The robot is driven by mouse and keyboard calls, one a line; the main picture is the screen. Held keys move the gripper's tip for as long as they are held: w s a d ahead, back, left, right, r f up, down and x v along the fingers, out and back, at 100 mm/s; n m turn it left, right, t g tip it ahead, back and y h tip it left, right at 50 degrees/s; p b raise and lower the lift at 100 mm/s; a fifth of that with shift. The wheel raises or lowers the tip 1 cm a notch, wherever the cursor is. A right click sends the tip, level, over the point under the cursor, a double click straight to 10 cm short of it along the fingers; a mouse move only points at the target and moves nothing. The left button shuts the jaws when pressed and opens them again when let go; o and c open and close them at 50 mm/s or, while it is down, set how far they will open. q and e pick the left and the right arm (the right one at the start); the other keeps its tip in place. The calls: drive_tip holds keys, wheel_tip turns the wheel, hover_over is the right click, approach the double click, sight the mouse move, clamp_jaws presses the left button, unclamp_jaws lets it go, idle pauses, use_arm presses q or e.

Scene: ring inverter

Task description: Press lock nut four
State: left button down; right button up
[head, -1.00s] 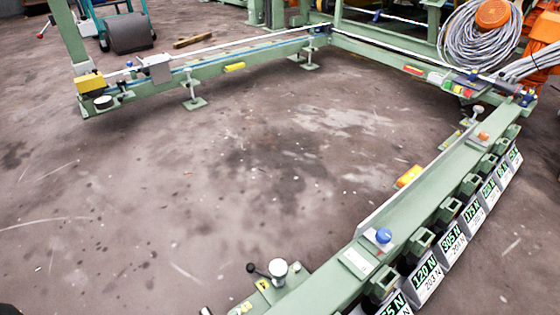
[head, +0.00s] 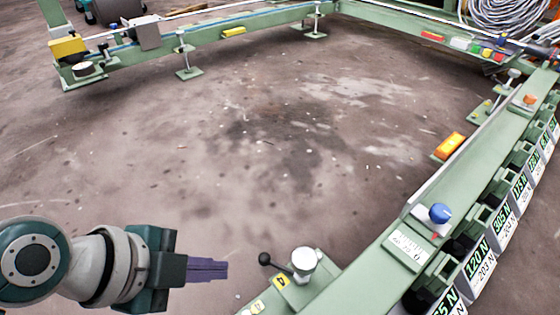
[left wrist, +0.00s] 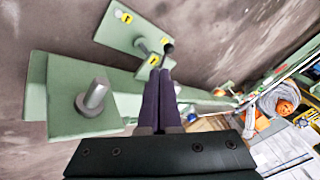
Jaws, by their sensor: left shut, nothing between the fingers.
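A grey round-topped nut (head: 304,260) stands on a green plate at the bottom of the head view. A black ball lever (head: 265,259) juts from its left side. A yellow tag (head: 281,281), seemingly marked 4, is beside it, and another yellow tag lies nearer. My left gripper (head: 226,269) is shut and empty, with its purple fingers pointing right, apart in the picture from the ball lever. In the left wrist view, the fingers (left wrist: 163,72) point up toward the green plate (left wrist: 115,37) with yellow tags and a ball lever (left wrist: 168,48). My right gripper is not in view.
A green rail (head: 470,165) runs up the right side, carrying a blue knob (head: 439,213) and numbered weights (head: 478,262). An orange block (head: 450,146) is beside it. A grey bolt (left wrist: 95,97) stands up in the wrist view. The floor in the middle is clear.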

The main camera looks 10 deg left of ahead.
use_arm(q)
drive_tip(key=shift+s+d+f, duration=0.1)
drive_tip(key=shift+d, duration=0.05)
drive_tip(key=b+x, duration=0.9)
drive_tip(key=shift+w+f, duration=0.25)
drive_tip(key=shift+f, duration=0.05)
drive_tip(key=shift+d, duration=0.15)
